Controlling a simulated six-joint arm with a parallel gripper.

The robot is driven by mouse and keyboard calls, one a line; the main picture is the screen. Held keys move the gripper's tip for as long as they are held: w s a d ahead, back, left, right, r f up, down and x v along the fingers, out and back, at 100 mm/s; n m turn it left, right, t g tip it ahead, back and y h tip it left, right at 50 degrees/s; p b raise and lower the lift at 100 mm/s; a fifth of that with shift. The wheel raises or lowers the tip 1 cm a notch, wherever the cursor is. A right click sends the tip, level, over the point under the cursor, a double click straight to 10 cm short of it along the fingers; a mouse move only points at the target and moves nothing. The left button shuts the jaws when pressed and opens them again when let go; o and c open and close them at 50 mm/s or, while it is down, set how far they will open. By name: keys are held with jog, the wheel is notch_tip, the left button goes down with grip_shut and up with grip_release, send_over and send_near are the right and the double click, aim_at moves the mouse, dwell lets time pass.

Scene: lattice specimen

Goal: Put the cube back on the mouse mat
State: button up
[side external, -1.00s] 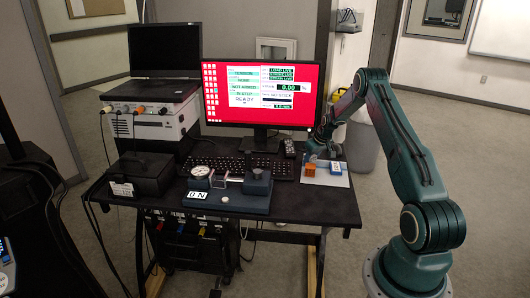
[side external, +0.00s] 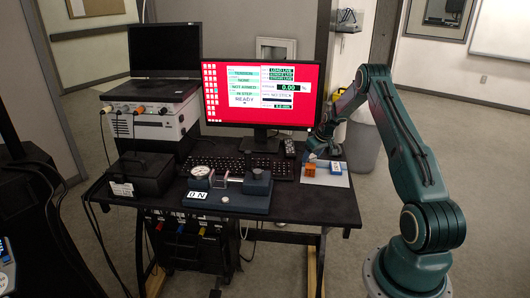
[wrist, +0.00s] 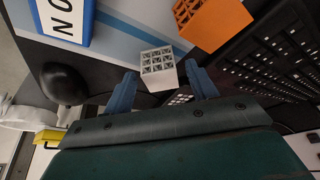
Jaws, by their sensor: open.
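A white lattice cube (wrist: 158,68) shows between the fingertips in the wrist view, at the edge of the pale blue and grey mouse mat (wrist: 128,42). My gripper (wrist: 160,88) is open, with one blue finger on each side of the cube; I cannot tell whether either touches it. An orange lattice cube (wrist: 213,22) lies to the upper right. In the side view my gripper (side external: 318,152) is low at the back of the mat (side external: 340,181), just behind the orange cube (side external: 310,169). The white cube is hard to make out there.
A dark rounded object (wrist: 65,82) is left of my fingers in the wrist view. The keyboard (wrist: 275,65) is close on the right. The monitor (side external: 262,92) stands behind; a gauge fixture (side external: 230,190) sits left of the mat.

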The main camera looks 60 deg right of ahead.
jog(key=v, duration=1)
jog(key=shift+s+r, duration=0.15)
jog(key=shift+r, duration=0.2)
jog(key=shift+a, duration=0.1)
jog(key=a+r+n, duration=0.1)
jog(key=a+r, duration=0.9)
jog(key=a, duration=0.4)
jog(key=a+r+n, duration=0.1)
jog(key=a+r, duration=0.9)
jog(key=a, duration=0.4)
jog(key=s+a+r+n+t+y, duration=0.1)
jog(key=s+a+n, duration=0.1)
jog(key=s+a, duration=1.6)
jog(key=shift+s+r+y, duration=0.35)
jog(key=shift+s+y, duration=0.05)
jog(key=shift+s, duration=0.7)
